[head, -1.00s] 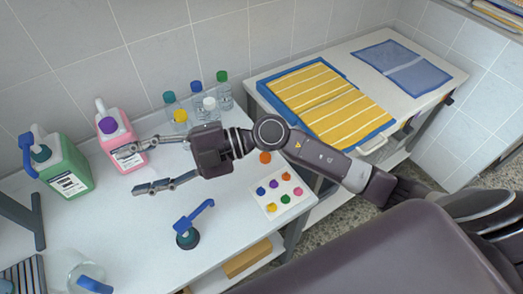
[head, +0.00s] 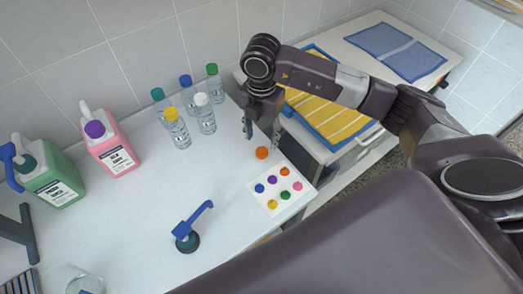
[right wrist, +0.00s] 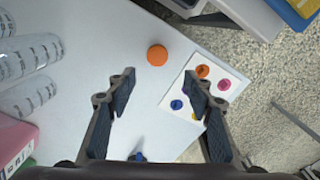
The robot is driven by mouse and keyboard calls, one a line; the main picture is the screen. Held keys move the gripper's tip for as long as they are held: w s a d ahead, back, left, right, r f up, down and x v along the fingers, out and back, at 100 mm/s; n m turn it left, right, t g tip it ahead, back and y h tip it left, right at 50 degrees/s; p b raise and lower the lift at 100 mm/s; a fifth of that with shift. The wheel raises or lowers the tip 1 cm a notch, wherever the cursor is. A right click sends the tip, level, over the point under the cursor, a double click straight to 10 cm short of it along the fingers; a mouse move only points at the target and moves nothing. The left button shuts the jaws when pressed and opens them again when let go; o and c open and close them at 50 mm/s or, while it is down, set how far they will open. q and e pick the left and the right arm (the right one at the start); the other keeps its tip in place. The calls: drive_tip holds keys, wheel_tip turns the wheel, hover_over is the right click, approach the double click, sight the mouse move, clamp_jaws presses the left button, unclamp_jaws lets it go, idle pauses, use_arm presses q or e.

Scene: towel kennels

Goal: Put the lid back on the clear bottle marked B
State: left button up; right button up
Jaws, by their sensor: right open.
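An orange lid (head: 262,153) lies alone on the white table, just off a white card. Several clear bottles (head: 178,132) stand in a cluster to its left, and those I see wear teal, blue, green, yellow and white caps. Their markings are too small to read, so I cannot tell which is B. My right gripper (head: 262,136) points down above the orange lid, open and empty. In the right wrist view the orange lid (right wrist: 157,55) shows just beyond the gap between the spread fingertips (right wrist: 162,76). My left gripper is not in view.
A white card (head: 290,202) with several coloured discs lies near the table's right edge. Green (head: 55,183) and pink (head: 115,153) jugs stand at left. A clear vessel (head: 72,276) is cut off at lower left. The table middle is clear.

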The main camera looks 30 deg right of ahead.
sight(262, 152)
drive_tip(key=shift+f, duration=0.1)
drive_tip(key=shift+f, duration=1.2)
drive_tip(key=f, duration=0.1)
drive_tip(key=f+p, duration=0.1)
drive_tip(key=f, duration=0.1)
drive_tip(key=w+f+p, duration=0.1)
drive_tip(key=shift+d+f, duration=0.25)
drive_tip(key=shift+f, duration=0.4)
drive_tip(key=c, duration=0.8)
